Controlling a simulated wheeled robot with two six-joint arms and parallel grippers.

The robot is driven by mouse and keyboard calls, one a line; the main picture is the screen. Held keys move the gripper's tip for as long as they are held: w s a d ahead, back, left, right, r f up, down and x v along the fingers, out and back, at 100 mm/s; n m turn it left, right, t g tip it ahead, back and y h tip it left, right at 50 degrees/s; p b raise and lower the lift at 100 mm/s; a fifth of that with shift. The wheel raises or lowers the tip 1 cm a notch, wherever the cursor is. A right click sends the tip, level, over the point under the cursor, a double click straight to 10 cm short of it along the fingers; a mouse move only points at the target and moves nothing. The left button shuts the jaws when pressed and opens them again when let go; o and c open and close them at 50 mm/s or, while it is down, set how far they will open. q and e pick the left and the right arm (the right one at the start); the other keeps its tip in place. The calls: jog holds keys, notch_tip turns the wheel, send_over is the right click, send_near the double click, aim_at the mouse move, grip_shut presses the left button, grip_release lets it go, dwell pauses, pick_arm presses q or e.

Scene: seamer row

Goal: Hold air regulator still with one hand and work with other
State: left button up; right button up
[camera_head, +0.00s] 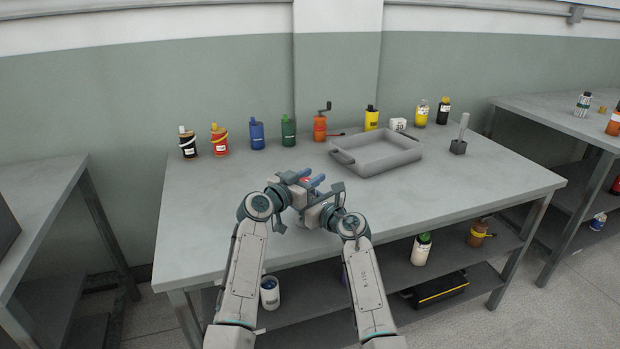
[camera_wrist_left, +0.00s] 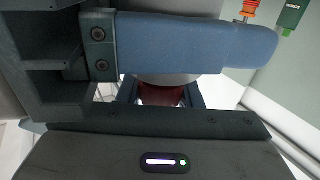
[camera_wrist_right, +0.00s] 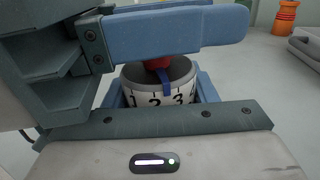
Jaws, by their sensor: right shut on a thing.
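The air regulator is a round grey-white body (camera_wrist_right: 155,100) with black numbers on its rim, a red knob and a blue pointer on it, in the right wrist view. My right gripper (camera_head: 325,192) is shut on this body, its blue fingers on either side. My left gripper (camera_head: 303,178) is at the red knob (camera_wrist_left: 160,96), with blue fingertips on both sides of it; it looks open around the knob, and contact cannot be told. In the head view the grippers meet above the table and mostly hide the regulator.
The grey table (camera_head: 450,190) has free room on the right. A grey tray (camera_head: 405,158) stands behind the grippers. Several bottles and an orange grinder-like thing (camera_head: 320,127) line the back. A block with an upright handle (camera_head: 459,146) stands at right.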

pick_arm(q)
jog(key=shift+c, duration=0.6)
jog(key=shift+w+a+n+t+y, duration=0.1)
jog(key=shift+n+t+y, duration=0.6)
jog(key=shift+y, duration=0.3)
jog(key=shift+w+a+n+t+y, duration=0.1)
jog(key=shift+n+t+y, duration=0.55)
jog(key=shift+y, duration=0.35)
jog(key=o, duration=1)
notch_tip(320, 180, up, 10)
